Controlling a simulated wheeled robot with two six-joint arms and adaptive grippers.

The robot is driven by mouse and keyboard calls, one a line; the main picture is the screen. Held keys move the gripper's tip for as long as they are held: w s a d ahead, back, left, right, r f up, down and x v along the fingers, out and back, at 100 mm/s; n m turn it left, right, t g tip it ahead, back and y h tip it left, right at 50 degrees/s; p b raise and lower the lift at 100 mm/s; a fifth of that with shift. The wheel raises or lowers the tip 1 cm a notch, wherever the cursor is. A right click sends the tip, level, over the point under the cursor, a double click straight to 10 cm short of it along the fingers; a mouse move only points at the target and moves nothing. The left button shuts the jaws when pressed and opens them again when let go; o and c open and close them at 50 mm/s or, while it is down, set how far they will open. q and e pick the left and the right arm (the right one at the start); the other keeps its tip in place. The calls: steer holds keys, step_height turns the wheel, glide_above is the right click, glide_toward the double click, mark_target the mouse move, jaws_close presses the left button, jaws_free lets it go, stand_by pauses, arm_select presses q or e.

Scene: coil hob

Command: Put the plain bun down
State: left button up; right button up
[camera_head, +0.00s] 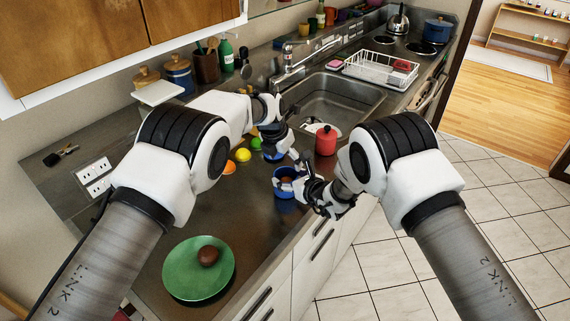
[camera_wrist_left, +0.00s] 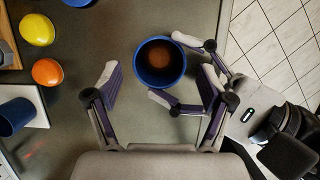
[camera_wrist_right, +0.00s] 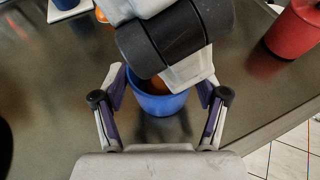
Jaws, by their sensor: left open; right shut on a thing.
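A round brown bun (camera_head: 208,255) rests on a green plate (camera_head: 199,283) on the near counter. A blue cup (camera_head: 284,192) stands out in front of my arms; the left wrist view looks down into this cup (camera_wrist_left: 160,83) and shows something round and brown (camera_wrist_left: 158,56) inside, which I cannot name for sure. My right gripper (camera_wrist_right: 160,88) is shut around the cup, a finger on each side. My left gripper (camera_wrist_left: 160,72) is open and empty above the cup, pointing down. In the right wrist view my left arm hides part of the cup's top.
A red canister (camera_head: 326,140) stands right of the cup, near the sink (camera_head: 335,100). A lemon (camera_head: 243,155) and an orange (camera_head: 229,168) lie to the left. A dish rack (camera_head: 381,72) is beyond the sink. The counter between the plate and the cup is clear.

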arm_select(q)
step_height(320, 180, up, 5)
steer(key=shift+f, duration=0.1)
arm_select(e)
steer(key=o, duration=1.5)
steer(key=shift+f, duration=0.1)
